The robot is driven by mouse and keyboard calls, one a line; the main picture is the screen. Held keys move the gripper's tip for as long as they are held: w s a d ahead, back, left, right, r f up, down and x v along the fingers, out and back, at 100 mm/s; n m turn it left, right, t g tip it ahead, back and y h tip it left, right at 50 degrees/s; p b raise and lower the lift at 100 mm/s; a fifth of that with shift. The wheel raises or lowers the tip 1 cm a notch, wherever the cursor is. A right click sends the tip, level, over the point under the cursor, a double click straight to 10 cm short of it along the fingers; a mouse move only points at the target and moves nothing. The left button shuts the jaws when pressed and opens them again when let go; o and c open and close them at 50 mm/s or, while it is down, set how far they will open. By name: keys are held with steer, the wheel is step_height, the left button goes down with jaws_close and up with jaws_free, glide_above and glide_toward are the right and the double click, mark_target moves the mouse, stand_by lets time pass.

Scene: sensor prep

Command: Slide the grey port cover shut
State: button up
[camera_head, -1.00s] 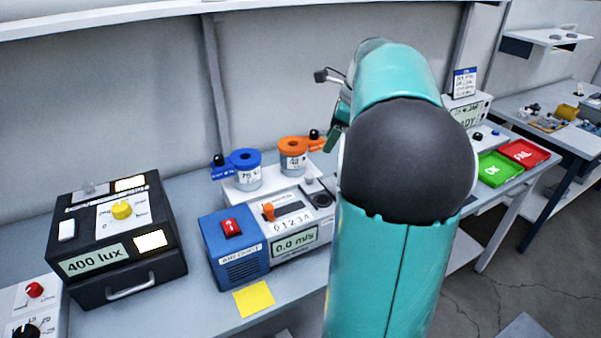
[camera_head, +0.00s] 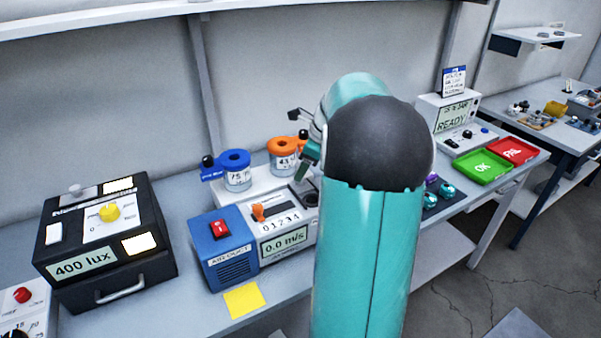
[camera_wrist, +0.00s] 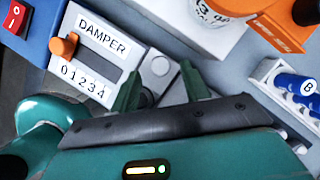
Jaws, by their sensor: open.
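The grey port cover (camera_wrist: 154,58) is a light grey plate with a small round knob (camera_wrist: 160,66), on top of the white air-duct unit (camera_head: 278,220). In the wrist view a dark round port (camera_wrist: 146,98) shows beside it, partly hidden by a finger; the port also shows in the head view (camera_head: 312,199). My gripper (camera_wrist: 161,68) is open and empty. Its two green fingers appear on either side of the knob in the wrist view; I cannot tell their height above it. In the head view my gripper (camera_head: 302,170) is over the unit's right end, partly hiding the cover.
The damper slot with its orange lever (camera_wrist: 64,46) lies left of the cover. A blue-lidded jar (camera_head: 236,172) and an orange-lidded jar (camera_head: 283,156) stand behind the unit. A rack with blue-capped vials (camera_wrist: 296,88) is at the right. A yellow note (camera_head: 244,300) lies in front.

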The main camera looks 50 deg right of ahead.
steer(key=shift+x, duration=1.25)
jaws_close()
steer(key=shift+s+a, duration=0.3)
steer(key=shift+s, duration=0.65)
steer(key=shift+s+a, duration=0.3)
steer(key=shift+s, duration=0.65)
steer(key=shift+s+a, duration=0.3)
steer(key=shift+s, duration=0.65)
